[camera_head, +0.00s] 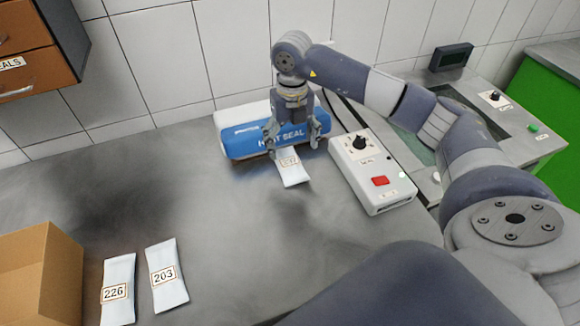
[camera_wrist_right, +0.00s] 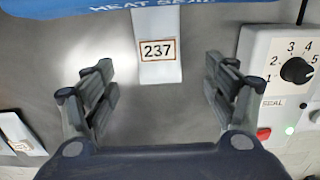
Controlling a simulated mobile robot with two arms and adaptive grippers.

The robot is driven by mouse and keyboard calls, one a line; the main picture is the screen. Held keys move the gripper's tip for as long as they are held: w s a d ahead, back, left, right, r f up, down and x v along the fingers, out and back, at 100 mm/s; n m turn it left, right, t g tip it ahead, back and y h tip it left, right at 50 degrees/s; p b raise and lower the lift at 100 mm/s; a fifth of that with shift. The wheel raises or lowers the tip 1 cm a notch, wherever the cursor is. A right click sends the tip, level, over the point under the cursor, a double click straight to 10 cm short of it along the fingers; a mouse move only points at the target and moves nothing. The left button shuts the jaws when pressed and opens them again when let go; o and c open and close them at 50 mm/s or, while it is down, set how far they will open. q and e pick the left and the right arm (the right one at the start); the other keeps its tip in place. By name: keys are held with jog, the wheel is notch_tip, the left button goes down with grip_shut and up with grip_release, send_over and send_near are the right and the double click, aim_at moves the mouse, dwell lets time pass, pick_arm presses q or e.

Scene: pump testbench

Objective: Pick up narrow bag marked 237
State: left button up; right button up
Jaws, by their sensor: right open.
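The narrow white bag marked 237 (camera_head: 294,174) lies on the grey table at the front of the blue and white heat sealer. In the right wrist view the bag (camera_wrist_right: 158,70) shows its label upright, with its upper end at the blue sealer edge. My right gripper (camera_head: 291,141) is open above the bag, in front of the sealer. In the right wrist view its fingers (camera_wrist_right: 158,100) stand apart on either side of the bag, not touching it. My left gripper is not in view.
The heat sealer (camera_head: 240,140) stands against the tiled wall. A white control box (camera_head: 385,188) with a knob and red button is close on the right. Bags marked 226 (camera_head: 117,310) and 203 (camera_head: 171,295) lie front left beside a cardboard box (camera_head: 62,283).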

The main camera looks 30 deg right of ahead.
aim_at(290, 164)
notch_tip(290, 164, down, 2)
jog(key=shift+f, duration=0.1)
jog(key=shift+w+f+p, duration=0.1)
jog(key=shift+f+p, duration=0.45)
jog(key=shift+f, duration=0.05)
notch_tip(290, 164, down, 4)
jog(key=shift+w+r+p, duration=0.15)
jog(key=shift+r+p, duration=0.05)
jog(key=shift+p, duration=0.4)
jog(key=shift+f, duration=0.35)
jog(key=shift+c, duration=0.5)
jog(key=c, duration=1.2)
jog(key=shift+c, duration=0.4)
jog(key=shift+r, duration=0.15)
